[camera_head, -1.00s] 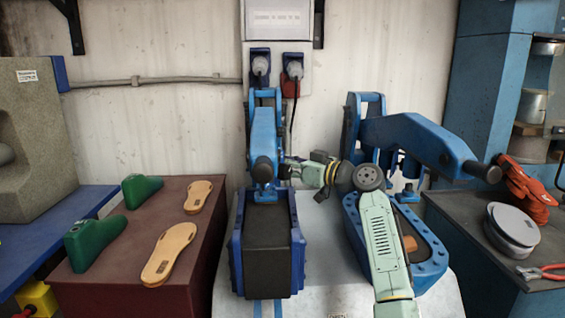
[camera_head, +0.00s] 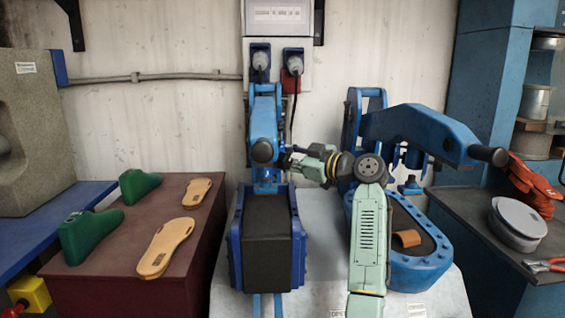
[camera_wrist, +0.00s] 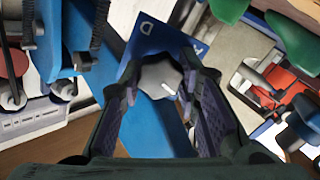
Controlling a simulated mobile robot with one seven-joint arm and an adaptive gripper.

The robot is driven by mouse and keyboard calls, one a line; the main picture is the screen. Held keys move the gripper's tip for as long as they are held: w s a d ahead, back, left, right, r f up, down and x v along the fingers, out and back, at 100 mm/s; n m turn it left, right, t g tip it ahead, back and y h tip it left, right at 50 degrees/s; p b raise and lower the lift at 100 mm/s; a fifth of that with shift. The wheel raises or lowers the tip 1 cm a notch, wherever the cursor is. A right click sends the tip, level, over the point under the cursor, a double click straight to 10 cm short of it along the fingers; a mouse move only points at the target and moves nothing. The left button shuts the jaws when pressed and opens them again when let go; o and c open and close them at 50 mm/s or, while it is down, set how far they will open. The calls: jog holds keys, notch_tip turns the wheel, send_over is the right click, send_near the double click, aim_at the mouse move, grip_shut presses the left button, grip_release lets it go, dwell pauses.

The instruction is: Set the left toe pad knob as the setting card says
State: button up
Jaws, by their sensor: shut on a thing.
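The left toe pad knob (camera_wrist: 157,76) is grey and lobed, with a short white mark on its lower right edge in the wrist view. It sits on a blue plate (camera_wrist: 150,38) bearing a white letter D and a partly hidden second letter. My gripper (camera_wrist: 162,82) is shut on the knob, one finger on each side. In the head view my gripper (camera_head: 289,157) reaches the right side of the left blue press (camera_head: 265,120); the knob is hidden there. A pale panel (camera_head: 279,14) on the wall carries print too small to read.
A second blue press (camera_head: 420,130) stands right of my arm, with a blue tray (camera_head: 430,268) below it. A red bench (camera_head: 120,287) at left holds green lasts (camera_head: 90,235) and tan soles (camera_head: 165,247). Red pliers (camera_head: 545,266) lie at right.

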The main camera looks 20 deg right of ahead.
jog(key=n+b, duration=0.1)
jog(key=n, duration=0.2)
jog(key=n+b, duration=0.1)
jog(key=n, duration=0.2)
jog(key=shift+a+f+b, duration=0.1)
jog(key=shift+f+b, duration=0.1)
jog(key=shift+b, duration=0.1)
jog(key=n+b, duration=0.1)
jog(key=n, duration=0.5)
jog(key=shift+n+b, duration=0.35)
jog(key=shift+n, duration=0.05)
jog(key=o, duration=1.2)
jog(key=shift+c, duration=0.2)
jog(key=shift+s, duration=0.1)
jog(key=v, duration=0.8)
